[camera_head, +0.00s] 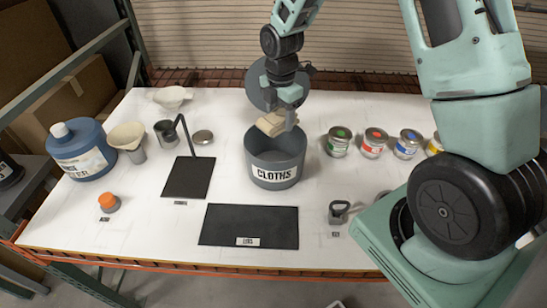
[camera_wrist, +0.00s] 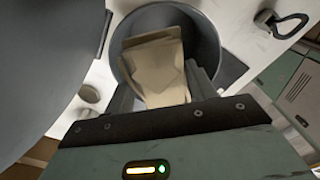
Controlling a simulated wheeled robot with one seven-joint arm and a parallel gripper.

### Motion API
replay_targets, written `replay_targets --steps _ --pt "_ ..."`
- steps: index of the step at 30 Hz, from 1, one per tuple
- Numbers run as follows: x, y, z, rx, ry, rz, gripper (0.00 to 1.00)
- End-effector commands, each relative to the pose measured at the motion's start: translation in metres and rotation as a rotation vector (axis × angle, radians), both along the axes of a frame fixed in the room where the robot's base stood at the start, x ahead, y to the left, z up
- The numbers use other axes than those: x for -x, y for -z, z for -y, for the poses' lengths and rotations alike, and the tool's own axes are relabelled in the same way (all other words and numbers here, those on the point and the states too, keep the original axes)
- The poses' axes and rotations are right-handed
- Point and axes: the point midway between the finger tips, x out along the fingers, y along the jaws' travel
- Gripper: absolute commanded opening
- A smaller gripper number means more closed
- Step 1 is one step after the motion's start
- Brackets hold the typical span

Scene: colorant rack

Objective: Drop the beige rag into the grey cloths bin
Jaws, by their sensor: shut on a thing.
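The beige rag (camera_head: 271,124) is folded and held by my gripper (camera_head: 286,113) above the mouth of the grey bin. The grey bin (camera_head: 274,172) is labelled CLOTHS and stands upright near the middle of the white table. In the wrist view, the rag (camera_wrist: 157,72) sits between my gripper's fingers (camera_wrist: 165,92), shut on it, with the bin's round rim (camera_wrist: 216,45) around and beyond it. The bin's round grey lid (camera_head: 262,90) stands raised behind its opening. The bin's floor is mostly hidden by the rag and wall.
Several paint cans (camera_head: 373,143) stand to the bin's right. A dark mat (camera_head: 249,226) lies in front, and a dark panel (camera_head: 187,178) with a bent post lies to the left. A blue jug (camera_head: 82,150) and a beige funnel (camera_head: 127,136) are farther left.

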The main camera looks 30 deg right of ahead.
Motion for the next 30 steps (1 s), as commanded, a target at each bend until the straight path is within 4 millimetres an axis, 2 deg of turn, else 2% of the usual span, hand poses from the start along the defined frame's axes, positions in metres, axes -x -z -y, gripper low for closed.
replay_targets --steps 1,10,21,22,24,25,30 --pt "0.000 0.010 0.000 0.000 0.000 -0.001 0.34" --pt "0.000 0.044 0.000 0.000 0.000 0.000 0.34" --pt "0.000 0.048 0.000 0.000 0.000 0.000 0.34" --pt "0.000 0.048 0.000 0.000 0.000 0.000 0.58" --pt "0.000 0.048 0.000 0.000 0.000 0.000 0.78" --pt "0.000 0.048 0.000 0.000 0.000 0.000 0.81" --pt "0.000 0.048 0.000 0.000 0.000 0.000 0.81"
